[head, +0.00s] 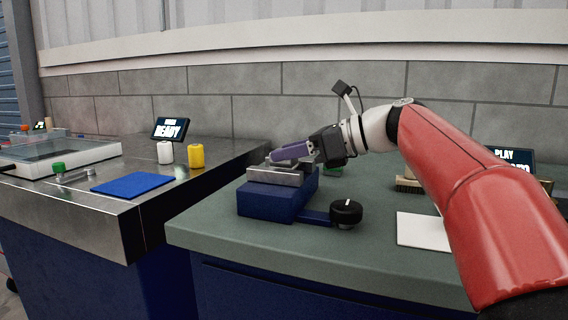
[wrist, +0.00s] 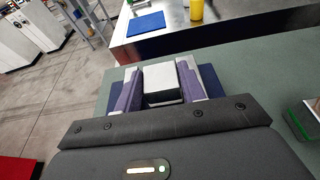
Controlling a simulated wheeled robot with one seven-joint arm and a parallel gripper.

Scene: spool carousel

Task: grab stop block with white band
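A block with a white upper face (wrist: 160,78) and a dark lower edge lies between the two purple fingers of my gripper (wrist: 160,88) in the wrist view. The fingers flank it closely on both sides. I cannot tell whether they press on it. In the head view my gripper (head: 290,152) reaches left, low over a blue vise (head: 268,201) with grey metal jaws (head: 276,176). The block is not clear there, hidden by the purple finger and the jaws.
A black knob (head: 346,212) sticks out of the vise's front right. A white sheet (head: 418,230) and a brush (head: 408,184) lie to the right. Across a gap, the steel table holds a blue mat (head: 132,184), a white spool (head: 164,152) and a yellow spool (head: 196,156).

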